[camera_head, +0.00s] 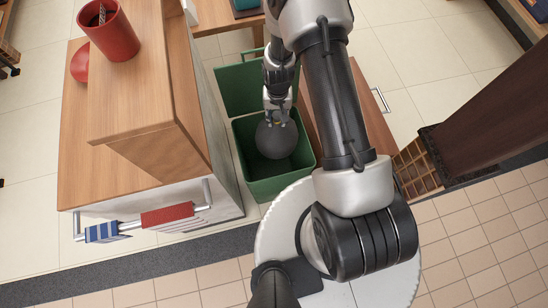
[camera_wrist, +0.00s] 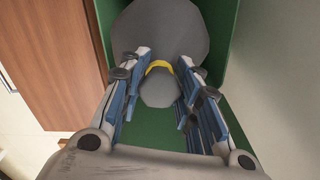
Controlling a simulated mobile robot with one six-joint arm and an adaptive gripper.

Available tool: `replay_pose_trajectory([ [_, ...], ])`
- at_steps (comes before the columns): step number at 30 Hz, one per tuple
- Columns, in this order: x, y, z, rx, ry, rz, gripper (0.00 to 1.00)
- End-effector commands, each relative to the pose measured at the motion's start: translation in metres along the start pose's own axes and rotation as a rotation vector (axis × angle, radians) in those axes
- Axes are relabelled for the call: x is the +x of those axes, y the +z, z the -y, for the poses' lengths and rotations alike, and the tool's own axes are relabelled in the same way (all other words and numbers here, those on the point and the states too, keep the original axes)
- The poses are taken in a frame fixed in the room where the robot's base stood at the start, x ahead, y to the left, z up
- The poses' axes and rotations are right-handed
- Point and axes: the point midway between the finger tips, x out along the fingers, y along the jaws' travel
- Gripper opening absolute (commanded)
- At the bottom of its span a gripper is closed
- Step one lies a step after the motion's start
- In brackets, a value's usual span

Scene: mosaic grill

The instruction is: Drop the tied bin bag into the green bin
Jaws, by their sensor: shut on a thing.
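The tied bin bag (camera_head: 276,139) is dark grey and round, with a yellow tie (camera_wrist: 160,66) around its neck in the wrist view. My gripper (camera_head: 277,115) is shut on the neck of the bag, and the bag hangs below it. In the wrist view my gripper (camera_wrist: 160,95) has its blue-padded fingers on either side of the bag's knotted top. The green bin (camera_head: 307,158) stands open with its lid (camera_head: 235,90) raised at the back. The bag is over or within the bin's opening; its exact height relative to the rim is hard to tell.
A wooden counter (camera_head: 80,150) stands left of the bin, with a red pot (camera_head: 112,35) on top and blue and red towels on a rail in front. Another wooden cabinet (camera_head: 365,110) is close on the bin's right, partly behind my arm.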

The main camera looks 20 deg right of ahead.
Motion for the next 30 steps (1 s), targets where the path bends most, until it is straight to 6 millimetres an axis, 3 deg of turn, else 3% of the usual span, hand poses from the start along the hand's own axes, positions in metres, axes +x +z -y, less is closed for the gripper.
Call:
replay_pose_trajectory([
  [6, -0.0004, -0.0007, 0.0002, 0.000, 0.000, -0.002, 0.00],
  [7, -0.0004, -0.0007, 0.0002, 0.000, 0.000, -0.001, 0.30],
  [18, -0.0001, -0.0003, 0.0001, 0.000, 0.000, -0.001, 0.55],
  [30, -0.0058, -0.0003, 0.0001, 0.000, 0.000, -0.001, 0.55],
])
